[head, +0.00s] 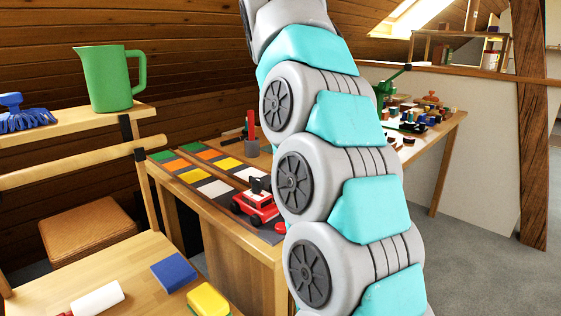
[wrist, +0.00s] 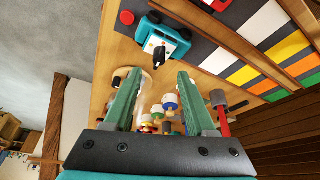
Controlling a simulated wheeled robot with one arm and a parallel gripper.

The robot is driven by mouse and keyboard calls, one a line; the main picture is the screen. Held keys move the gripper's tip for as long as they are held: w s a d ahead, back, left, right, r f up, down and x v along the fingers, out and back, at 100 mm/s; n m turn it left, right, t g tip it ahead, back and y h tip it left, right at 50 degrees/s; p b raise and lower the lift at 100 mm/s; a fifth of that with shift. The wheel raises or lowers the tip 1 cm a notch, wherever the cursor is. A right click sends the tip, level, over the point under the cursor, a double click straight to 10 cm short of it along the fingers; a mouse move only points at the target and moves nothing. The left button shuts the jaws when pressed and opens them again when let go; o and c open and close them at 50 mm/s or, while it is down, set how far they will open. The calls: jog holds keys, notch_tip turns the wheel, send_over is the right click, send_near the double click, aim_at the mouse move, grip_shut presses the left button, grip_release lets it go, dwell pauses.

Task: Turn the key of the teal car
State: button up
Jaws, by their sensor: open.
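The teal car (wrist: 168,38) lies near the top middle of the wrist view, on the wooden table. A small dark part that looks like its key (wrist: 159,60) sticks out from its near end, towards my gripper. My gripper (wrist: 158,75) is open, with its two green fingers on either side of the line to that part. Nothing is held between the fingers. I cannot tell how far the fingertips are from the key. In the head view my arm hides the gripper, and the teal car does not show.
A red car (head: 256,205) stands on the table's coloured squares, with a red button (head: 281,228) beside it. Several small coloured pieces (wrist: 168,103) show between and beyond my fingers. A red-handled tool (wrist: 222,118) is right of them. A green jug (head: 105,78) stands on a shelf at left.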

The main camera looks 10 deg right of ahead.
jog(key=shift+x, duration=3.9)
jog(key=shift+s, duration=0.1)
grip_shut()
